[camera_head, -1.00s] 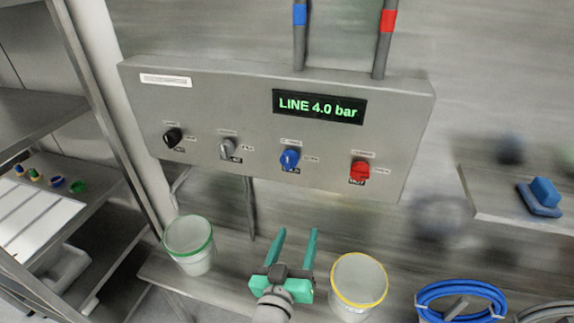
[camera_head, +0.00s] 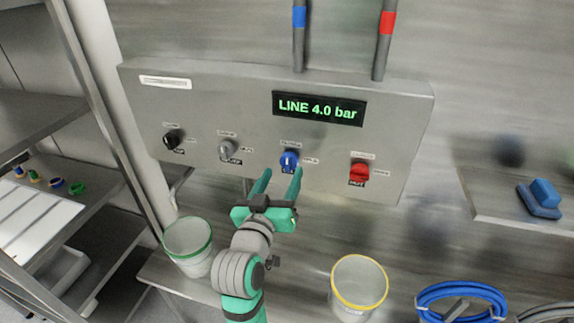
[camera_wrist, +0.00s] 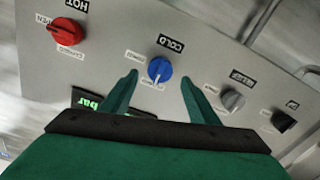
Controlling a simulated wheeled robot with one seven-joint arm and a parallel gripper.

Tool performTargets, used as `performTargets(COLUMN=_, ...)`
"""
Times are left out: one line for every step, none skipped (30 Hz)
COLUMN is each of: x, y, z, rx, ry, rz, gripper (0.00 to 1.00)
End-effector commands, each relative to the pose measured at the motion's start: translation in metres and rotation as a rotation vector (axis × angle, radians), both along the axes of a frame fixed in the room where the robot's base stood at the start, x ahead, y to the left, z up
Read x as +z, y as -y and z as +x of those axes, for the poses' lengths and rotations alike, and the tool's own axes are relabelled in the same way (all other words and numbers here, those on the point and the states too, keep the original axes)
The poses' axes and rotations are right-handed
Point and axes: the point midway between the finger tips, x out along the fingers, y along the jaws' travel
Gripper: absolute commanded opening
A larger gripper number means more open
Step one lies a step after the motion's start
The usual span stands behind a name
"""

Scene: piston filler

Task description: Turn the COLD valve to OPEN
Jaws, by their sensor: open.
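The COLD valve is a blue knob (camera_head: 289,160) on the front of the grey panel (camera_head: 230,102), below the display. In the wrist view the blue knob (camera_wrist: 159,69) has the COLD label beside it, upside down, and a white pointer mark. Small labels sit beside the knob, too small to read surely. My gripper (camera_head: 282,174) is open and empty, its green fingers pointing up just below the knob. In the wrist view the knob shows between the two fingertips (camera_wrist: 160,79); I cannot tell whether they touch it.
A red HOT knob (camera_head: 359,172) sits to the right of the blue one; a grey knob (camera_head: 226,150) and a black knob (camera_head: 172,139) sit to the left. The display (camera_head: 319,107) reads LINE 4.0 bar. A green-rimmed bucket (camera_head: 188,247) and a yellow-rimmed bucket (camera_head: 358,287) stand below.

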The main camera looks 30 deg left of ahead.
Motion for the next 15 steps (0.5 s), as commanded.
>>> performTargets(x=0.001, y=-0.003, z=0.009, rx=-0.001, ry=0.001, rz=0.0, gripper=0.55)
performTargets(x=0.0, y=-0.004, z=0.014, rx=-0.001, ry=0.001, rz=-0.001, gripper=0.55)
performTargets(x=0.0, y=-0.005, z=0.02, rx=-0.001, ry=0.001, rz=-0.001, gripper=0.55)
performTargets(x=0.0, y=-0.006, z=0.025, rx=-0.002, ry=0.001, rz=0.0, gripper=0.55)
performTargets(x=0.001, y=-0.007, z=0.029, rx=-0.002, ry=0.001, rz=0.0, gripper=0.55)
performTargets(x=0.001, y=-0.008, z=0.033, rx=-0.001, ry=0.001, rz=0.0, gripper=0.55)
performTargets(x=0.0, y=-0.009, z=0.037, rx=-0.001, ry=0.0, rz=0.0, gripper=0.55)
performTargets(x=0.0, y=-0.01, z=0.039, rx=-0.001, ry=0.0, rz=0.0, gripper=0.55)
performTargets(x=0.0, y=-0.011, z=0.043, rx=-0.001, ry=0.0, rz=0.0, gripper=0.55)
performTargets(x=0.0, y=-0.011, z=0.045, rx=-0.001, ry=0.0, rz=0.0, gripper=0.55)
performTargets(x=0.0, y=-0.012, z=0.046, rx=-0.001, ry=0.0, rz=0.0, gripper=0.55)
performTargets(x=0.0, y=-0.012, z=0.048, rx=-0.001, ry=0.0, rz=0.0, gripper=0.55)
performTargets(x=0.0, y=-0.012, z=0.049, rx=-0.001, ry=0.0, rz=0.0, gripper=0.55)
performTargets(x=0.0, y=-0.013, z=0.05, rx=-0.001, ry=0.0, rz=0.0, gripper=0.55)
performTargets(x=0.0, y=-0.013, z=0.051, rx=-0.001, ry=0.001, rz=0.0, gripper=0.55)
